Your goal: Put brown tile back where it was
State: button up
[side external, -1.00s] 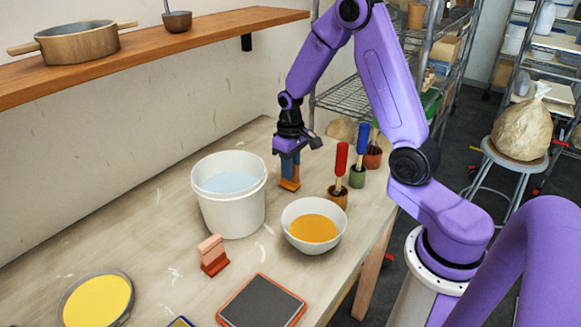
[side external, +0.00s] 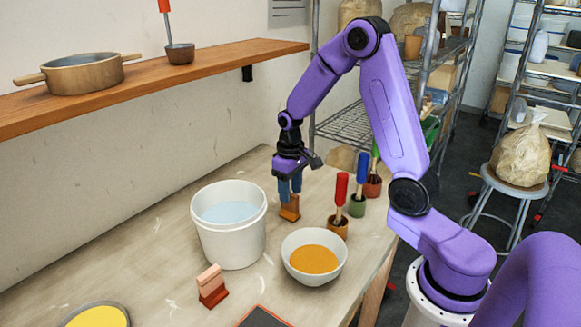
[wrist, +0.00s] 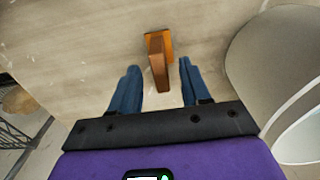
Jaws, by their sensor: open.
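The brown tile (side external: 290,201) stands upright in a small orange holder (side external: 289,215) on the table, behind the white bowl. In the wrist view the brown tile (wrist: 158,62) leans or extends toward the camera from its orange base (wrist: 166,36). My gripper (side external: 290,191) is open above the tile, with its blue fingers pointing down. In the wrist view the fingers of my gripper (wrist: 159,68) are spread, one on each side of the tile, with visible gaps on both sides. The tile's top is near fingertip level.
A white bucket (side external: 230,240) of pale blue liquid stands left of the holder. A white bowl (side external: 313,265) with orange contents is in front. Several brushes stand in pots (side external: 338,227) to the right. A pinkish tile in a red holder (side external: 212,292) is nearer the camera.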

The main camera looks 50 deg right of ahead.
notch_tip(320, 180, up, 9)
jog(key=s+a+r+n, duration=0.1)
jog(key=s+a+n, duration=0.5)
jog(key=s+a, duration=0.5)
jog(key=s+a+n, duration=0.2)
jog(key=s+n, duration=0.4)
jog(key=s, duration=1)
jog(key=shift+a+f+n, duration=0.3)
jog(key=shift+a+f, duration=0.05)
jog(key=shift+a, duration=0.05)
